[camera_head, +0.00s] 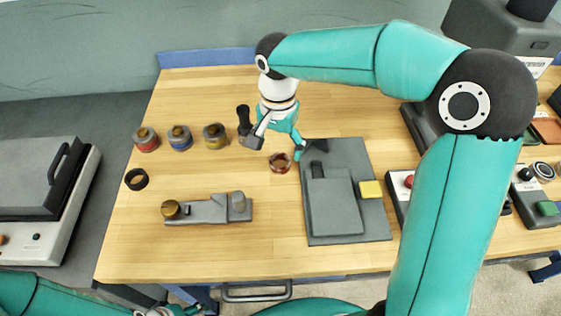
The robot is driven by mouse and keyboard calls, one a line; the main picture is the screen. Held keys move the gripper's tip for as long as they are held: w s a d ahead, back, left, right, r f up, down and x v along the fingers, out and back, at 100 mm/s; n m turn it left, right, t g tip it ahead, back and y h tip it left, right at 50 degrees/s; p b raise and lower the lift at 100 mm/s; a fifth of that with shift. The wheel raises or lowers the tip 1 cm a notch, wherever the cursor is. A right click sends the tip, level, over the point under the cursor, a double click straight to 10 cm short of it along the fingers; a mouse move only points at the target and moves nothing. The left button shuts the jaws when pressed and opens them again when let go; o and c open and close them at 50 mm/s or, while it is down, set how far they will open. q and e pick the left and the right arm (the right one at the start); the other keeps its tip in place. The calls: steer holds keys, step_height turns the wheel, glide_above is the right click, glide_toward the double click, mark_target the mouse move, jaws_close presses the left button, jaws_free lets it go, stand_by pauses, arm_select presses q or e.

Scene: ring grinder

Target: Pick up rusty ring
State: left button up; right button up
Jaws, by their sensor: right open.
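The rusty ring (280,170), small and reddish-brown, lies flat on the wooden table (215,265), just left of a grey mat. My right gripper (277,151) comes down from above and behind it. Its fingers are spread apart and empty, with the ring just in front of the gap between them. The right fingertip is close to the ring's upper right edge; I cannot tell whether they touch. Part of my left arm shows at the bottom left edge; its gripper is mostly cut off, so its jaws cannot be judged.
Several jars (146,140) stand along the back left, with a dark-handled object (244,118) beside my right gripper. A black ring (136,180) lies at the left. A grey fixture (212,211) is in front. The grey mat (375,215) bears a plate and yellow block (370,189).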

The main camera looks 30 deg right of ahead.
mark_target(280, 158)
step_height(280, 158, down, 5)
steer(key=shift+d+r, duration=0.1)
steer(key=shift+d, duration=0.05)
steer(key=c, duration=1.3)
steer(key=shift+r, duration=0.15)
steer(key=shift+c, duration=0.2)
